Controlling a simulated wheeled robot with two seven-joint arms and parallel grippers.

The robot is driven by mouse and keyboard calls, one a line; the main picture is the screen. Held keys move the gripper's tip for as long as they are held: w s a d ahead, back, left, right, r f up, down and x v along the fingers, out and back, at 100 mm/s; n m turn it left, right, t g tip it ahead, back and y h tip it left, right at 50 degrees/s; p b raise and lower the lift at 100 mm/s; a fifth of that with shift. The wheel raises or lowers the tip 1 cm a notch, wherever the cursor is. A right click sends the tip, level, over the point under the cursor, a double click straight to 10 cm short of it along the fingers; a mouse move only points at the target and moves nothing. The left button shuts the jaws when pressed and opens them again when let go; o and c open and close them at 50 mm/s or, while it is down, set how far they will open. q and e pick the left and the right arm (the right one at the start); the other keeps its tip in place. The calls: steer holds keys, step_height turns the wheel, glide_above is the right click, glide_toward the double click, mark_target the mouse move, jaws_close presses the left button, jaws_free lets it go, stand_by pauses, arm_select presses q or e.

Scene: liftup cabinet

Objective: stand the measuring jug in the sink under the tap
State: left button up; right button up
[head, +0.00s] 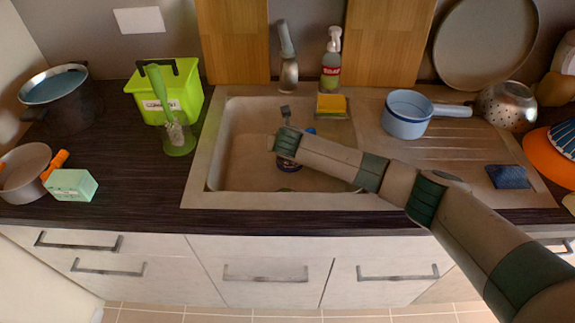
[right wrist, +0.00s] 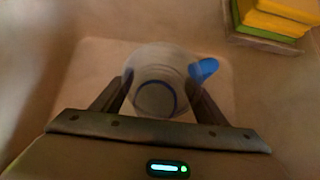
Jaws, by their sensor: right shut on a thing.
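The measuring jug (right wrist: 155,97) is clear with a blue handle and shows upright between the two fingers of my right gripper (right wrist: 160,88) in the right wrist view. The fingers are shut on its sides. In the head view my right arm reaches over the sink (head: 228,150) and hides most of the jug; a bit of its blue handle (head: 311,131) shows. The jug is over or in the basin; whether it touches the floor I cannot tell. The tap (head: 288,65) stands behind the basin. My left gripper is not in view.
A yellow-green sponge (head: 331,105) lies at the basin's back right edge, near a soap bottle (head: 331,65). A blue saucepan (head: 407,115) and a colander (head: 506,106) stand on the drainer. A green caddy (head: 172,92) and a brush in its holder (head: 178,138) stand left of the sink.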

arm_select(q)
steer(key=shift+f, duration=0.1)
arm_select(e)
steer(key=shift+f, duration=0.3)
steer(key=o, duration=1.9)
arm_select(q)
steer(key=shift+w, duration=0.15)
arm_select(e)
steer(key=shift+r, duration=0.1)
steer(key=shift+p+v, duration=1.4)
steer(key=shift+p, duration=0.45)
arm_select(q)
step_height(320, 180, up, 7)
steer(key=p, duration=0.2)
steer(key=shift+p, duration=0.4)
arm_select(e)
steer(key=shift+v, duration=1.05)
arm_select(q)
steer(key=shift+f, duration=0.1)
